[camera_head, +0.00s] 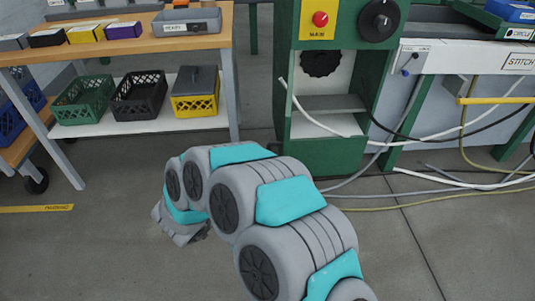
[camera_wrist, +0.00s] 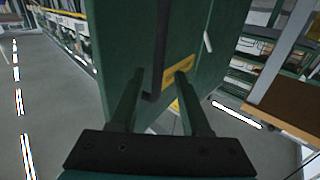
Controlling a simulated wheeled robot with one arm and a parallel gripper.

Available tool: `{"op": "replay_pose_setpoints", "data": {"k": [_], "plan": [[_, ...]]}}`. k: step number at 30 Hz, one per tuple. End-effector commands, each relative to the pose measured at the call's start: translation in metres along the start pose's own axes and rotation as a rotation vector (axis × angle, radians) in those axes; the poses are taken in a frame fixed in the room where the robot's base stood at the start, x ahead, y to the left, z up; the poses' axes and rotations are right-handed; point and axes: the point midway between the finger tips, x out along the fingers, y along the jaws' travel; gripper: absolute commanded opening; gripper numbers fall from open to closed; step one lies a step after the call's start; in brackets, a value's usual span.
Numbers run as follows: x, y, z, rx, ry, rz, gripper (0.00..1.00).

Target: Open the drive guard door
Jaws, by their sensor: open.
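The wrist view shows a large green panel (camera_wrist: 125,40) close in front of my gripper (camera_wrist: 160,76), with a long dark bar like a handle (camera_wrist: 161,50) on it. The panel looks like the drive guard door, but I cannot tell for sure. My gripper is open, and the bar appears between its two fingers; I cannot tell whether they touch it. A yellow label (camera_wrist: 180,72) sits by the right fingertip. In the head view the green press (camera_head: 328,155) stands behind my arm, with an open front bay. My fingers cannot be made out there.
A wooden bench (camera_head: 125,45) with bins and crates stands at the left. A white table (camera_head: 480,58) stands at the right, with loose cables (camera_head: 455,190) along the floor. The grey floor (camera_head: 90,240) at the lower left is clear.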

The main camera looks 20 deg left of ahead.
Motion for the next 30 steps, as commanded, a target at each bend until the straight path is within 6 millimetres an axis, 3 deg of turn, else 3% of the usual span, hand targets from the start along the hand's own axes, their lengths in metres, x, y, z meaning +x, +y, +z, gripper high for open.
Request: {"op": "replay_pose_setpoints", "data": {"k": [6,12,30], "plan": [[-0.035,-0.001,0.001,0.0,0.002,-0.004,0.47],[-0.051,-0.001,0.0,0.0,0.002,-0.001,0.47],[-0.053,-0.001,-0.001,0.005,-0.004,-0.003,0.47]]}}
